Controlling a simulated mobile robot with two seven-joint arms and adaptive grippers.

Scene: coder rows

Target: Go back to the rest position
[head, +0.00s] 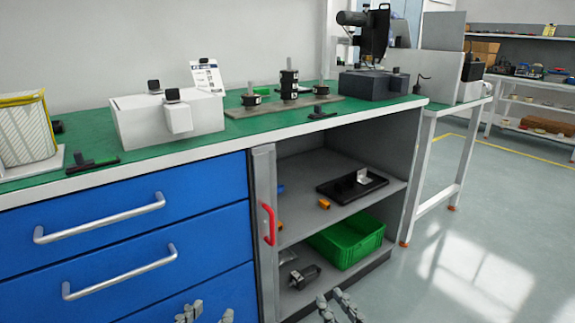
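My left gripper (207,313) shows at the bottom edge, in front of the blue drawers. Its two fingertips stand apart with nothing between them. My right gripper (336,301) shows at the bottom edge to the right, over the floor in front of the open cabinet. Its two fingers also stand apart and hold nothing. Both grippers are cut off by the lower edge of the picture, and the arms are hidden. Neither appears to touch the bench.
A green-topped workbench (215,150) carries a white box (145,118), dark cylinders on a plate and a black machine. Below are blue drawers (150,205) with protruding handles and a cabinet with a black tray (340,189) and green crate (345,236). Floor (480,240) at right is clear.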

